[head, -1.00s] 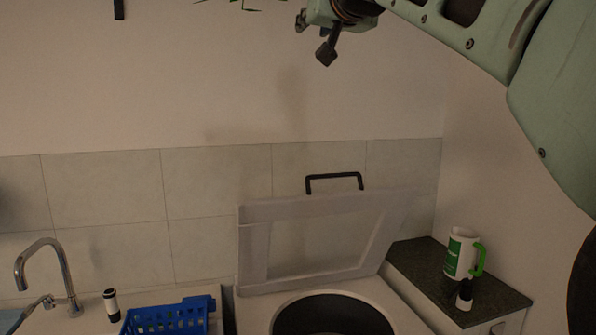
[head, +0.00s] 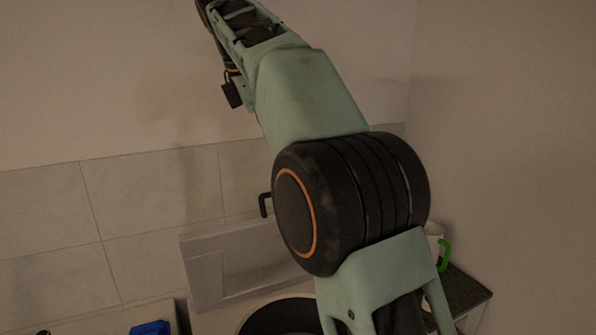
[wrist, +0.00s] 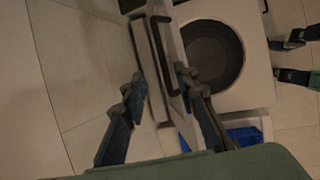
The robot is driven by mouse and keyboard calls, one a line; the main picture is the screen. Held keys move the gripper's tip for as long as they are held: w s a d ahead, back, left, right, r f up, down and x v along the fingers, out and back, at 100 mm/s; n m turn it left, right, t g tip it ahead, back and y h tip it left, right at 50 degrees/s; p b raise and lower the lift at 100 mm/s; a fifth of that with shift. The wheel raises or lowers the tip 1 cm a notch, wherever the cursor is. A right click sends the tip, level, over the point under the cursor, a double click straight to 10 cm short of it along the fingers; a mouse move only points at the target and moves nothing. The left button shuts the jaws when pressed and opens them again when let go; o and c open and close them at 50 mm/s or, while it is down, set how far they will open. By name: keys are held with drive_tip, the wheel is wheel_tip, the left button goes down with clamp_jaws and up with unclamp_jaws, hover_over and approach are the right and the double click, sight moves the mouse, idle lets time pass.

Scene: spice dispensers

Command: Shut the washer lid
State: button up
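The washer lid (head: 205,268) stands raised and tilted back against the tiled wall, partly hidden behind my arm in the head view. Its black handle (head: 264,204) is at the top edge, mostly hidden there. The wrist view shows the lid nearly edge-on, with the full handle (wrist: 158,45) along it. The dark round drum opening (wrist: 212,56) is uncovered beside the lid. My gripper (wrist: 160,83) is open and empty, its two fingers spread. In the wrist view the handle and lid edge appear beyond and between the fingertips; contact is not visible.
A blue basket (wrist: 244,137) is beside the washer, also at the bottom left of the head view (head: 150,328). A white pitcher with a green handle (head: 443,255) stands on the dark counter (head: 467,291) at right. The wall is close behind the lid.

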drive_tip(key=x, duration=1)
drive_tip(key=shift+d+f, duration=0.15)
drive_tip(key=shift+f, duration=0.15)
drive_tip(key=shift+c, duration=0.3)
clamp_jaws()
